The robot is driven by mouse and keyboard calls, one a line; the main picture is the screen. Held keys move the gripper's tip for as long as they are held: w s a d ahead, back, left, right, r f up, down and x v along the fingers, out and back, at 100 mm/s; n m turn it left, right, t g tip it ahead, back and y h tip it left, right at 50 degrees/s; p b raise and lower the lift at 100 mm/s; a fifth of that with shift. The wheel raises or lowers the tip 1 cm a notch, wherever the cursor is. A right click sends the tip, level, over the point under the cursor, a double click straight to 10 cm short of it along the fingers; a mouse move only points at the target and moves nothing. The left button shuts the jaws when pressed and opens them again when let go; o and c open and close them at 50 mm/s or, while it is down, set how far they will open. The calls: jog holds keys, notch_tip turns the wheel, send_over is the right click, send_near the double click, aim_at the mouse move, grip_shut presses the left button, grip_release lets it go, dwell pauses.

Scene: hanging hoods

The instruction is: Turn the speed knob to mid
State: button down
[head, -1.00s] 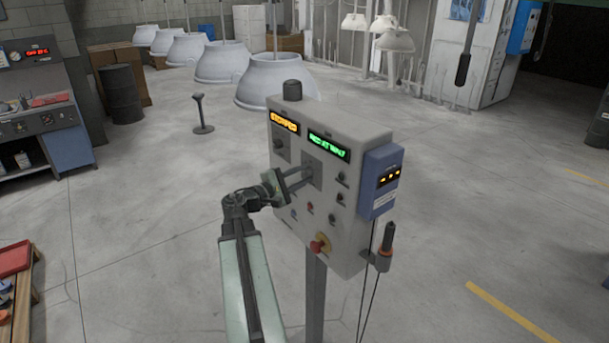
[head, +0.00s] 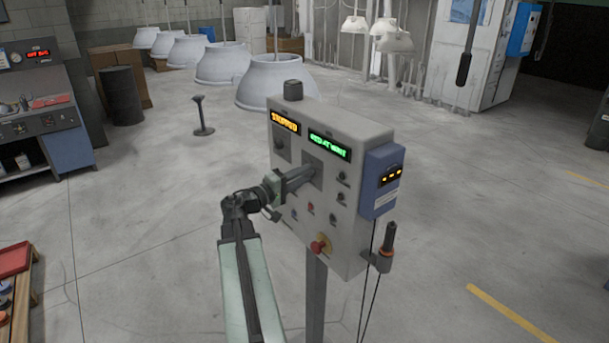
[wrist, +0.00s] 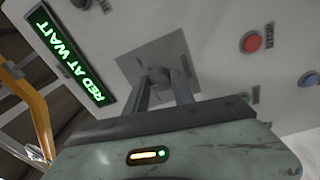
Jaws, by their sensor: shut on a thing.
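A grey control panel (head: 290,215) on a post stands in front of me. My gripper (head: 308,173) reaches a square metal plate below the green display. In the wrist view my gripper's two fingers (wrist: 160,84) are shut on a round grey knob (wrist: 158,74) at the middle of the plate (wrist: 134,65). The fingers hide much of the knob, and its pointer and any label for its speed settings cannot be made out. Another dark knob (head: 279,147) sits to the left, below the orange display.
The green display (head: 329,145) reads "RED AT WAIT"; the orange display (head: 286,123) reads "STOPPED". Several small buttons, a red mushroom button (head: 320,246) and a blue box (head: 381,180) are on the panel. White hoods (head: 275,84) hang behind.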

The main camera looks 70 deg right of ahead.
jog(key=shift+s+f, duration=0.15)
jog(key=c, duration=1.1)
grip_release()
jog(key=v, duration=0.8)
